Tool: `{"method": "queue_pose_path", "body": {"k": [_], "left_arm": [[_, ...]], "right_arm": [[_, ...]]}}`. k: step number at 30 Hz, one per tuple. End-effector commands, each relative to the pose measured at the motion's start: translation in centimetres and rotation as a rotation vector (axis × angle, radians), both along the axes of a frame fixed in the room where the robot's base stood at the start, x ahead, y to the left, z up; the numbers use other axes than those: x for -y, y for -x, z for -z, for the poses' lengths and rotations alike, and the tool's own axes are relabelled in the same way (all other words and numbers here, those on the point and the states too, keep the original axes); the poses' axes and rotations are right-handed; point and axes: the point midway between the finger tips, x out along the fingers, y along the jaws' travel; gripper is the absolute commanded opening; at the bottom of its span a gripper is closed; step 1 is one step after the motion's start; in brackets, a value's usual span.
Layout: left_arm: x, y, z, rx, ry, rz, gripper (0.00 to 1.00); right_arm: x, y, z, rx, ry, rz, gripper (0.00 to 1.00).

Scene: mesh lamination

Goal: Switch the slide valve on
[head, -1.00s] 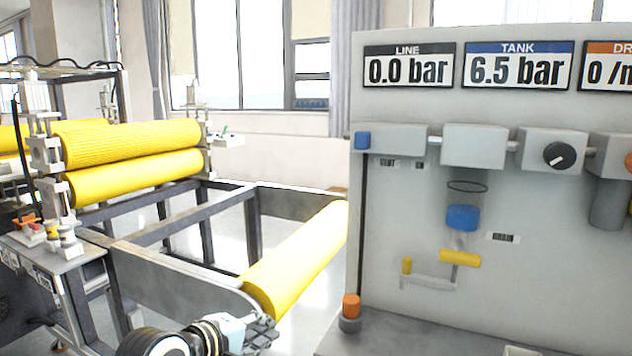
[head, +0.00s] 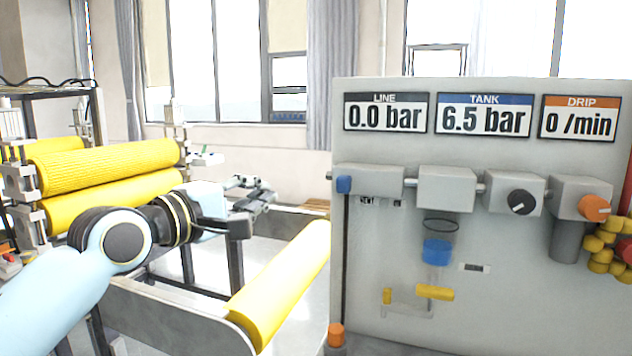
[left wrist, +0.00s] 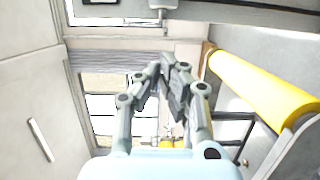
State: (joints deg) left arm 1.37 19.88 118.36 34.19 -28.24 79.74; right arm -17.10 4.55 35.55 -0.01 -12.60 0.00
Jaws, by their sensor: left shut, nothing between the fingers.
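The panel (head: 480,270) stands on the right in the head view. A small blue block (head: 344,184) sits at the left end of its upper row of grey housings; I take it for the slide valve's slider. My left gripper (head: 268,190) is at about the block's height in the picture, to its left and apart from it. Its fingers are shut and empty; the fingertips also show close together in the left wrist view (left wrist: 168,72). The LINE display (head: 384,118) reads 0.0 bar. My right gripper is out of view.
The TANK display (head: 485,120) reads 6.5 bar and the DRIP display (head: 578,124) 0 /min. A black knob (head: 522,202) and an orange knob (head: 594,208) sit further right. A long yellow roller (head: 280,285) lies below my left gripper.

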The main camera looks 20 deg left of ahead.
Motion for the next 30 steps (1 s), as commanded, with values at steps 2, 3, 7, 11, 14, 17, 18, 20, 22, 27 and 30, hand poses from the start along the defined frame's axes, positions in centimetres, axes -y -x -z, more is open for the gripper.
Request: {"method": "queue_pose_path", "body": {"k": [2,3,7,11,14,17,18,20,22,27,30], "left_arm": [[0.2,-0.7,-0.1,0.001,0.003,-0.001,0.00],[0.3,-1.2,-0.1,0.001,0.004,-0.001,0.00],[1.0,-3.5,-0.2,0.002,0.006,-0.001,0.00],[1.8,-6.3,-0.2,0.000,0.006,0.000,0.00],[2.4,-8.3,-0.2,0.001,0.005,0.000,0.00],[3.4,-9.6,-0.2,-0.002,0.006,0.002,0.00],[4.1,-9.4,-0.2,-0.002,0.006,0.002,0.00],[5.0,-9.3,-0.2,-0.002,0.006,0.002,0.00],[5.7,-9.3,-0.2,-0.001,0.003,0.001,0.00],[6.6,-9.3,-0.1,-0.001,0.001,0.001,0.00],[6.8,-9.3,0.0,-0.001,0.000,0.001,0.00]], "right_arm": [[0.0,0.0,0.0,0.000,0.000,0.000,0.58],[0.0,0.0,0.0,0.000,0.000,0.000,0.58],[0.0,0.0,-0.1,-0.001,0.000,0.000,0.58],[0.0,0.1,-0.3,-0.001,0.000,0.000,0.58],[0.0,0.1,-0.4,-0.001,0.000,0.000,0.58],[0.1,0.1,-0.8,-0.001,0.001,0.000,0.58],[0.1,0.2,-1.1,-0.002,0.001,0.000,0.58],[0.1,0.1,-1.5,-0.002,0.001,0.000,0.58],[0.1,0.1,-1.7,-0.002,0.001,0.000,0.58],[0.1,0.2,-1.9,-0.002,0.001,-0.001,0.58],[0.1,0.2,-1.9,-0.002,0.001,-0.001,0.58]]}}
